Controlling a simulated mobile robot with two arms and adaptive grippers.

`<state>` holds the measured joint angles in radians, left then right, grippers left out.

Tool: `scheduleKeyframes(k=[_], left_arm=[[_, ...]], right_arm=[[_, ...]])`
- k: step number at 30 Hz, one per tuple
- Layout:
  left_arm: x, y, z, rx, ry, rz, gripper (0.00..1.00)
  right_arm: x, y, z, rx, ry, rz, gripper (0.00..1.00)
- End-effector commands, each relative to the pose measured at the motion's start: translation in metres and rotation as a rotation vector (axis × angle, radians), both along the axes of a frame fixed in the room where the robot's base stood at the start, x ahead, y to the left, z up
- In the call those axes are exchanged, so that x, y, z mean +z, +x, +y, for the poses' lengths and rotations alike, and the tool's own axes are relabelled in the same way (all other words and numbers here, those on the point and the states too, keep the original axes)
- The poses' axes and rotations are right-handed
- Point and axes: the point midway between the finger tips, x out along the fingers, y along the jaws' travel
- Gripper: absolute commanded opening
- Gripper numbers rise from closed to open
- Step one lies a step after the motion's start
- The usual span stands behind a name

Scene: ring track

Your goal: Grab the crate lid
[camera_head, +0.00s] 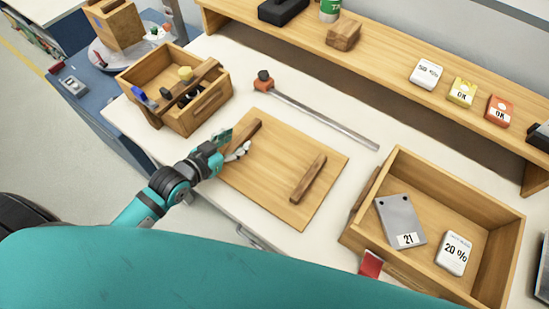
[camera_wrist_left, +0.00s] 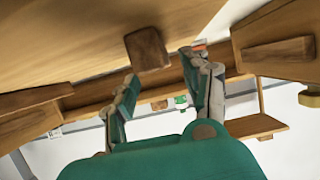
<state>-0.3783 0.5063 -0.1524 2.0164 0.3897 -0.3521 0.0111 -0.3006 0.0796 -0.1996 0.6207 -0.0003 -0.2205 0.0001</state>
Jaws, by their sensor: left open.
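The crate lid (camera_head: 278,180) is a flat wooden board lying on the white worktop, with two darker wooden battens on top. My left gripper (camera_head: 232,145) is open at the lid's left batten (camera_head: 243,135), its fingers around the batten's near end. In the left wrist view the batten's end (camera_wrist_left: 148,48) shows between and just beyond the fingertips of the open gripper (camera_wrist_left: 160,70). Whether the fingers touch it, I cannot tell. The right batten (camera_head: 308,178) is free. The open wooden crate (camera_head: 372,238) stands right of the lid. My right gripper is not in view.
The crate holds a grey plate (camera_head: 400,218) marked 21 and a white block (camera_head: 454,253). A wooden toolbox (camera_head: 203,110) stands left behind the lid. A long metal bar (camera_head: 325,120) lies behind it. A raised shelf (camera_head: 390,85) runs along the back.

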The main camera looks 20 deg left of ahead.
Motion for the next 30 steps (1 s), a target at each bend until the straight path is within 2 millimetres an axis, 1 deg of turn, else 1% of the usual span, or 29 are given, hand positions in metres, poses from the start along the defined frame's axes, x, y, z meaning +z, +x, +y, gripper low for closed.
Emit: scheduleKeyframes(k=[1, 3, 6, 13, 14, 24, 30], left_arm=[[-0.002, 0.008, 0.000, 0.001, -0.001, -0.001, 0.48], [-0.006, 0.016, -0.004, 0.002, -0.002, -0.001, 0.48], [-0.009, 0.022, -0.006, 0.001, 0.000, -0.001, 0.48], [-0.011, 0.022, -0.007, 0.001, 0.000, 0.000, 0.48], [-0.011, 0.022, -0.007, 0.001, 0.000, 0.000, 0.45], [-0.010, 0.022, -0.006, 0.001, 0.000, 0.000, 0.01], [-0.010, 0.022, -0.007, 0.001, 0.000, 0.000, 0.00]], right_arm=[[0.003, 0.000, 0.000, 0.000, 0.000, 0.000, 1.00], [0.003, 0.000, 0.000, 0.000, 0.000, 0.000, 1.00], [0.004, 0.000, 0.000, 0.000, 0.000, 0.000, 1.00], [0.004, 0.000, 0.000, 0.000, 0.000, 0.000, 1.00], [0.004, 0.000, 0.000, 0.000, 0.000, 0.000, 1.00], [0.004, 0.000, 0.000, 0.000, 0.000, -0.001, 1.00], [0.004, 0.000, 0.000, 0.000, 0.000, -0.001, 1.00]])
